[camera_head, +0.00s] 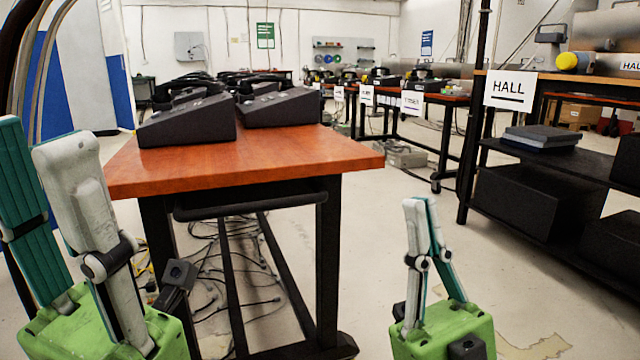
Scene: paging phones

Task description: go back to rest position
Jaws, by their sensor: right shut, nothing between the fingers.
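My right gripper (420,203) is at the lower middle right, in front of the red-brown table's right side. Its two slim fingers point up and meet near the tips, with nothing between them. My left gripper (30,130) is at the left edge, pointing up. Its fingers stand apart with a gap between them, and nothing is seen held. Both grippers are clear of the table. Black desk phones (188,120) sit on the table, away from both grippers.
The red-brown table (250,165) stands ahead, with loose cables on the floor beneath. A black shelf (550,172) with a HALL sign (510,91) stands at right. More tables with phones and signs are behind. Pale floor (385,215) lies open between table and shelf.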

